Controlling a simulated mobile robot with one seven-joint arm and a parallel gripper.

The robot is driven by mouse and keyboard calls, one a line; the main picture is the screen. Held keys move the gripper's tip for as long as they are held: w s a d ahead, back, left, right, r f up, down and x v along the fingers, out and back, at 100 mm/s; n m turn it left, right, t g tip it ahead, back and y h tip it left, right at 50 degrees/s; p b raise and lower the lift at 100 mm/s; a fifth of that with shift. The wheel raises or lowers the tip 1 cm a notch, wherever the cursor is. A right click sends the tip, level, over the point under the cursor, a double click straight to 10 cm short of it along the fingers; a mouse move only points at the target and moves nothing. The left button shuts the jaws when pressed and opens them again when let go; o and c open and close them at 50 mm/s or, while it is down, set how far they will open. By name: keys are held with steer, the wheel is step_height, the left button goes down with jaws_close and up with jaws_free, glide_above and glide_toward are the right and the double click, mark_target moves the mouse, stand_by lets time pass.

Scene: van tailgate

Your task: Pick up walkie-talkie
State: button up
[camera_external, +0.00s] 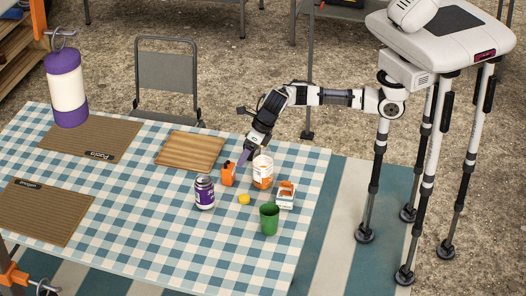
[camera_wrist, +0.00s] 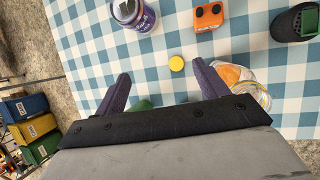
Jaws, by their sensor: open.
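A small orange block-like object with dark spots on its top (camera_wrist: 207,17), seemingly the walkie-talkie, stands on the checked tablecloth. In the external view it (camera_external: 228,174) stands between the can and the jar. I cannot make out its details. My gripper (camera_external: 244,157) hangs above the table near it, pointing down. In the wrist view the two purple fingers of my gripper (camera_wrist: 160,85) are spread wide with nothing held between them. The orange object lies ahead of the fingers, near the top edge of that view.
A purple can (camera_external: 204,193), yellow lid (camera_external: 244,199), white-and-orange jar (camera_external: 262,172), white box with orange (camera_external: 286,197) and green cup (camera_external: 269,220) stand close by. A dark mesh object (camera_wrist: 295,23) is at upper right in the wrist view.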

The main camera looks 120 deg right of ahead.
steer(key=g+h, duration=0.1)
steer(key=g, duration=0.1)
glide_toward(228, 165)
steer(key=x, duration=0.4)
steer(key=shift+a+f+b, duration=0.15)
steer(key=shift+a+b, duration=0.05)
steer(key=shift+b, duration=0.2)
steer(key=shift+h, duration=0.3)
steer(key=shift+x, duration=3.1)
steer(key=c, duration=1.1)
steer(key=shift+a, duration=0.1)
steer(key=shift+c, duration=0.3)
